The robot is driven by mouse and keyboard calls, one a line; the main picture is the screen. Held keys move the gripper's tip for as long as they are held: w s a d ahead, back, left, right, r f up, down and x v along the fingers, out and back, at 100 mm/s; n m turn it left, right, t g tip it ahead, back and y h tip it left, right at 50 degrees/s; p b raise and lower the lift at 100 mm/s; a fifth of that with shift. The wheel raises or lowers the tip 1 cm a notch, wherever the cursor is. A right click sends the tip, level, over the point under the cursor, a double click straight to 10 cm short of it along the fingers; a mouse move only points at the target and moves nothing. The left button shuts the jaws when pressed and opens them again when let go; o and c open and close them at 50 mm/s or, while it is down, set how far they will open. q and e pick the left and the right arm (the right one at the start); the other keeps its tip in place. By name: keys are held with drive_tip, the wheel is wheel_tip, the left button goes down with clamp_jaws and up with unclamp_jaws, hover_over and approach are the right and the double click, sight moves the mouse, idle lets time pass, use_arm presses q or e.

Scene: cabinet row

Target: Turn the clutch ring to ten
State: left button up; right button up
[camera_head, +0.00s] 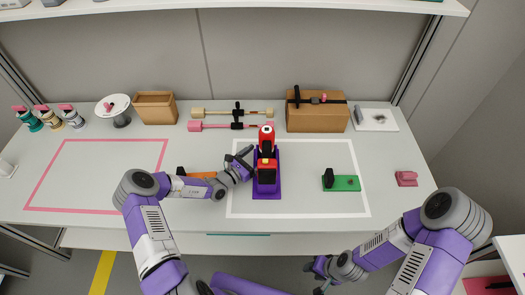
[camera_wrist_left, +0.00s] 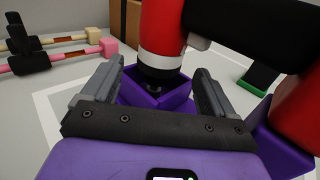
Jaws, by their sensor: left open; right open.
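A red and black drill (camera_head: 267,138) stands in a purple holder (camera_head: 275,189) inside the white-outlined area. In the left wrist view the drill's red body (camera_wrist_left: 163,28) has a pale band (camera_wrist_left: 162,61) above a dark tip that points down into the purple holder (camera_wrist_left: 175,98). The pale band may be the clutch ring; no numbers on it are readable. My left gripper (camera_head: 247,160) is open beside the drill. In the left wrist view its fingers (camera_wrist_left: 155,88) are spread on either side of the drill's nose, without visible contact. My right gripper (camera_head: 322,275) is open, low in front of the table.
A green block with a black part (camera_head: 346,183) lies right of the drill. An orange item (camera_head: 200,174) lies near my left forearm. Clamps (camera_head: 232,126), a wooden box (camera_head: 317,117) and an open wooden bin (camera_head: 155,107) stand at the back. The pink-outlined area is clear.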

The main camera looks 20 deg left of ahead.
use_arm(q)
drive_tip(key=shift+v, duration=1.7)
use_arm(e)
drive_tip(key=shift+r, duration=0.3)
